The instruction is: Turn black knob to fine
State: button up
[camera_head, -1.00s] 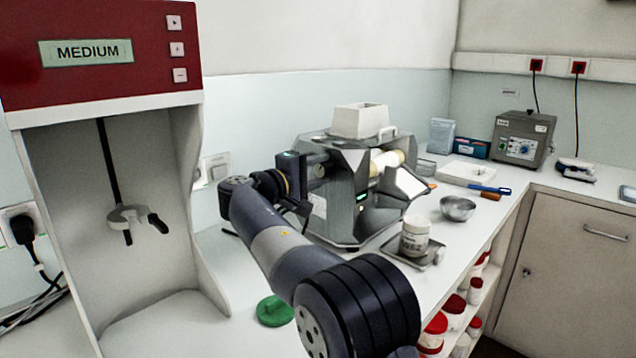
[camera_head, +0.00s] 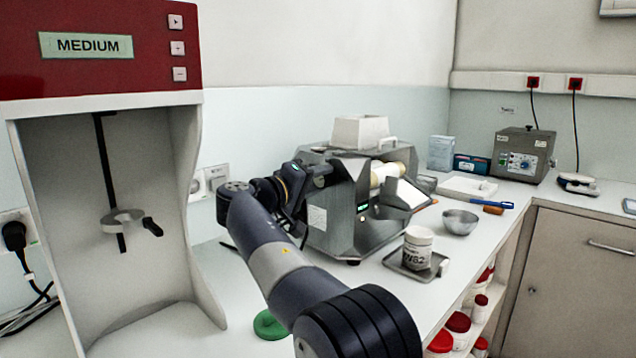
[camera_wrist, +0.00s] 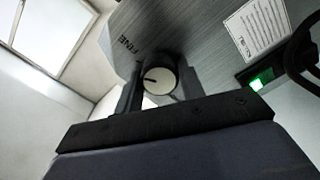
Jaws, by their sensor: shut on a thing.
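The mill (camera_head: 345,215) is a grey metal machine with a white hopper on top, on the bench in the head view. Its knob (camera_wrist: 158,84) shows in the wrist view as a round dark-edged body with a pale face and a short dark pointer mark. The word FINE (camera_wrist: 126,46) is printed on the panel (camera_wrist: 195,40), to the upper left of the knob. My gripper (camera_wrist: 160,92) is shut on the knob, one finger on each side. In the head view my gripper (camera_head: 305,178) is at the mill's left side and hides the knob.
A red-topped machine (camera_head: 100,60) reading MEDIUM stands at the left. A green lid (camera_head: 269,325) lies on the bench near my arm. A white jar (camera_head: 417,247) on a small tray and a metal bowl (camera_head: 460,221) stand right of the mill.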

jog(key=shift+f, duration=0.1)
jog(key=o, duration=1)
jog(key=v, duration=0.7)
jog(key=shift+s+a, duration=0.2)
jog(key=shift+d, duration=0.1)
jog(key=x, duration=0.7)
jog(key=shift+w+d, duration=0.1)
jog(key=shift+w, duration=0.05)
jog(key=shift+w+r, duration=0.15)
jog(key=shift+r, duration=0.05)
jog(key=shift+f+n+p, duration=0.1)
jog(key=shift+n+p, duration=0.35)
jog(key=shift+n, duration=0.15)
